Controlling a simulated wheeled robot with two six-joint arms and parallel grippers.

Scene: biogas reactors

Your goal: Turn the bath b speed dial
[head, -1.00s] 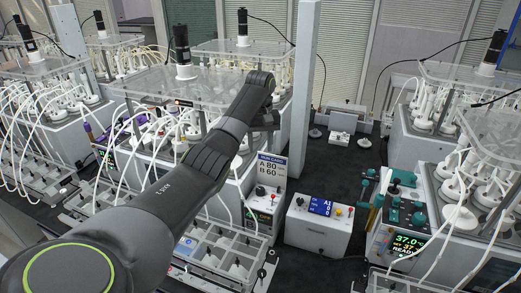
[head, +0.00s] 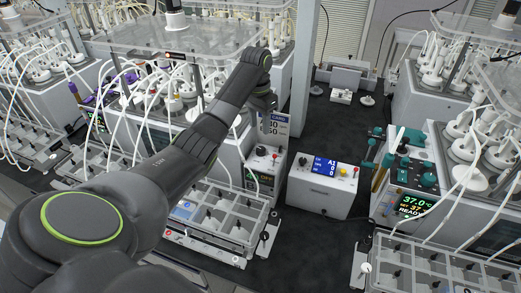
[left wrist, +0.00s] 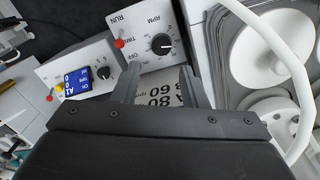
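A black round RPM dial (left wrist: 162,43) with a pale pointer mark sits on a white panel (left wrist: 132,28) in the left wrist view. A red-tipped toggle switch (left wrist: 119,43) is beside it. The same dial (head: 261,151) shows small in the head view, below the run card (head: 275,127). I see no bath letter on this panel. My left gripper (left wrist: 160,78) is open, its fingers apart and clear of the dial. The card's "80" and "60" show between and below them. In the head view the left gripper (head: 265,104) hangs in front of the card, partly hiding it. My right gripper is out of view.
A white box (head: 319,190) with a blue display and a black knob stands right of the panel. Clear-lidded baths with many white tubes crowd both sides. A grey pillar (head: 305,70) stands behind. Dark bench top (head: 320,120) is free behind the box.

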